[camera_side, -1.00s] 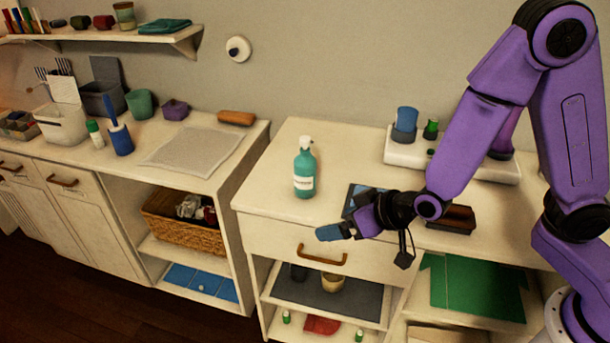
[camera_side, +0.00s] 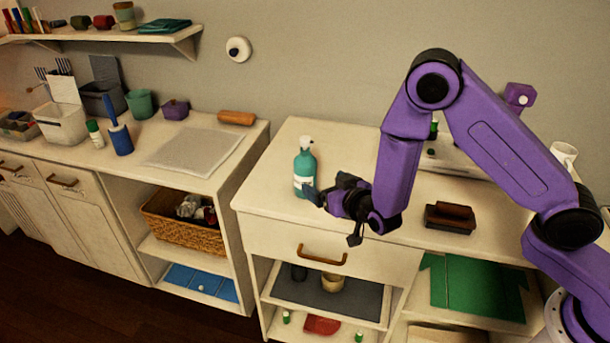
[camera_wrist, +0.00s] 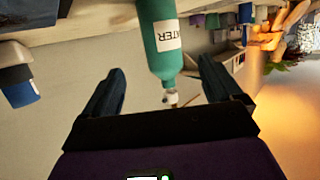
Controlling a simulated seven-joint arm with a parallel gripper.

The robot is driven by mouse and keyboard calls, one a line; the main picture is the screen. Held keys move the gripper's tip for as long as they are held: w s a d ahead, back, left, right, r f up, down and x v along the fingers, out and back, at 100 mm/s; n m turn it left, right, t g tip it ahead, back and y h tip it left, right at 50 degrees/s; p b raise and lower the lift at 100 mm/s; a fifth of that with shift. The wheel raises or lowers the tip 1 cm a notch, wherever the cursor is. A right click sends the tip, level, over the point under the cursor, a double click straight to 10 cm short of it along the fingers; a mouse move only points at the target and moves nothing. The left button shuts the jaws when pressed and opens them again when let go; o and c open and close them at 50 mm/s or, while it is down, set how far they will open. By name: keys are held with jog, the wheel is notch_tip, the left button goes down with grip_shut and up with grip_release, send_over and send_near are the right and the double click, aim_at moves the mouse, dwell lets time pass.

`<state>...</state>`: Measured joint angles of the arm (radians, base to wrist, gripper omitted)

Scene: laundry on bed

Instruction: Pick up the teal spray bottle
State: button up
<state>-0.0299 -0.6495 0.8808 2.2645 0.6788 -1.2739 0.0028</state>
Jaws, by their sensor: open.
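The teal spray bottle (camera_side: 305,163), with a white label and white nozzle, stands upright on the cream counter in the side view. My gripper (camera_side: 314,192) is at the bottle's lower right side, and its fingertips overlap the lower edge of the bottle in this view. In the wrist view the bottle (camera_wrist: 161,40) appears upside down, its nozzle pointing down between my two open blue fingers (camera_wrist: 160,85). A gap shows on each side of the bottle's neck, and nothing is held. I cannot tell whether a finger touches the bottle.
The cream counter (camera_side: 270,190) is bare left of the bottle. A dark brown brush-like block (camera_side: 450,218) lies to the right of my gripper. A white appliance (camera_side: 455,160) stands behind my arm. A drawer with a brown handle (camera_side: 322,256) is below the counter's front edge.

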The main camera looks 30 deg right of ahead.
aim_at(305, 171)
jog(key=shift+x, duration=5.25)
jog(key=shift+a+r, duration=0.1)
jog(key=shift+a, duration=0.05)
jog(key=c, duration=1.2)
jog(key=shift+c, duration=0.5)
jog(key=shift+r, duration=0.15)
